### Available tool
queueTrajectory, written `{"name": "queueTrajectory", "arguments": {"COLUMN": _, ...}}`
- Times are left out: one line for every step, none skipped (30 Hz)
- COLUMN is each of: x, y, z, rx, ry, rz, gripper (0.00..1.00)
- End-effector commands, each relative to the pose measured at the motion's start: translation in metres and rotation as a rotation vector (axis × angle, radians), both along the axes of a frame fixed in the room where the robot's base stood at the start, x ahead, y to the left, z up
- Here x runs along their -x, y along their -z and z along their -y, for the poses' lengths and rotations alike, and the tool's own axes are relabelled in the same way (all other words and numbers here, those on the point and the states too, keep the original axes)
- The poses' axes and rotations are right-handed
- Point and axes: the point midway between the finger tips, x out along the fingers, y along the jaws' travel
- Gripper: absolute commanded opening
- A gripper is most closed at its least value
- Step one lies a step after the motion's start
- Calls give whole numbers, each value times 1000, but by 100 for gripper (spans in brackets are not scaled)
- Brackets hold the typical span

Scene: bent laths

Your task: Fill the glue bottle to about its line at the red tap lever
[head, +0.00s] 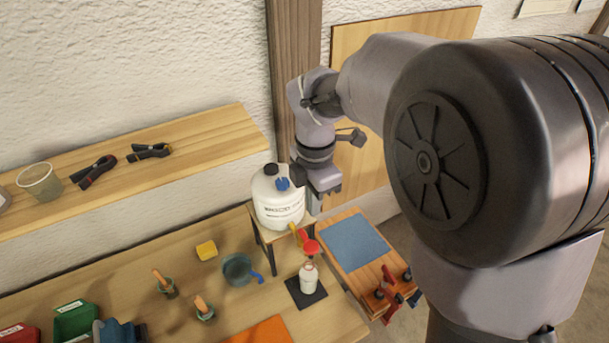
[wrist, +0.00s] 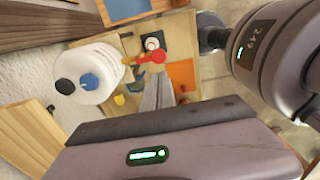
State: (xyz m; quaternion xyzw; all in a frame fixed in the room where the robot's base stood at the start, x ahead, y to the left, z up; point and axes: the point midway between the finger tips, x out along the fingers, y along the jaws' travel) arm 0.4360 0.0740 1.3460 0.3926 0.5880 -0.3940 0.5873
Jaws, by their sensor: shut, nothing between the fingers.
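A white canister (head: 277,202) with dark and blue caps stands on a small wooden stand at the wall. Its yellow tap with a red lever (head: 309,246) points out at the front right. The glue bottle (head: 308,277), small and whitish, stands upright on a dark mat (head: 306,292) below the tap. Its fill level and line cannot be made out. My gripper (head: 322,199) is beside the canister, to its right and above the lever, shut and empty. The wrist view shows the canister (wrist: 88,73), the red lever (wrist: 157,57) and the bottle top (wrist: 152,43).
A teal cup (head: 237,270), a yellow block (head: 207,250) and two wooden-handled brushes in pots stand left of the bottle. A wooden board with a blue sheet (head: 355,243) and red clamps (head: 387,288) lie to the right. A shelf (head: 200,147) holds black clamps and a clear cup.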

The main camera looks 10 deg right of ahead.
Motion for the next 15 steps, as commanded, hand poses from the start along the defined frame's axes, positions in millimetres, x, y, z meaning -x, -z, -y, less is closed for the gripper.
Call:
{"name": "queueTrajectory", "arguments": {"x": 0, "y": 1, "z": 0, "rx": 0, "ry": -4, "rz": -1, "gripper": 0}}
{"name": "queueTrajectory", "arguments": {"x": 0, "y": 2, "z": 0, "rx": 0, "ry": -4, "rz": -1, "gripper": 0}}
{"name": "queueTrajectory", "arguments": {"x": 0, "y": 2, "z": 0, "rx": 0, "ry": -4, "rz": 0, "gripper": 0}}
{"name": "queueTrajectory", "arguments": {"x": 0, "y": 2, "z": 0, "rx": 0, "ry": -3, "rz": 0, "gripper": 0}}
{"name": "queueTrajectory", "arguments": {"x": 0, "y": 2, "z": 0, "rx": 0, "ry": -3, "rz": 0, "gripper": 0}}
{"name": "queueTrajectory", "arguments": {"x": 0, "y": 2, "z": 0, "rx": 0, "ry": -2, "rz": 0, "gripper": 0}}
{"name": "queueTrajectory", "arguments": {"x": 0, "y": 2, "z": 0, "rx": 0, "ry": -2, "rz": 0, "gripper": 0}}
{"name": "queueTrajectory", "arguments": {"x": 0, "y": 3, "z": 0, "rx": 0, "ry": -2, "rz": 0, "gripper": 0}}
{"name": "queueTrajectory", "arguments": {"x": 0, "y": 5, "z": 0, "rx": 0, "ry": -1, "rz": -1, "gripper": 0}}
{"name": "queueTrajectory", "arguments": {"x": 0, "y": 7, "z": 0, "rx": 0, "ry": -1, "rz": -1, "gripper": 0}}
{"name": "queueTrajectory", "arguments": {"x": 0, "y": 11, "z": 0, "rx": 0, "ry": -1, "rz": -1, "gripper": 0}}
{"name": "queueTrajectory", "arguments": {"x": 1, "y": 17, "z": 0, "rx": 1, "ry": -1, "rz": -2, "gripper": 0}}
{"name": "queueTrajectory", "arguments": {"x": 1, "y": 23, "z": 0, "rx": 0, "ry": -1, "rz": -2, "gripper": 0}}
{"name": "queueTrajectory", "arguments": {"x": 1, "y": 29, "z": 0, "rx": 0, "ry": -1, "rz": -3, "gripper": 0}}
{"name": "queueTrajectory", "arguments": {"x": 1, "y": 38, "z": 0, "rx": 0, "ry": -1, "rz": -3, "gripper": 0}}
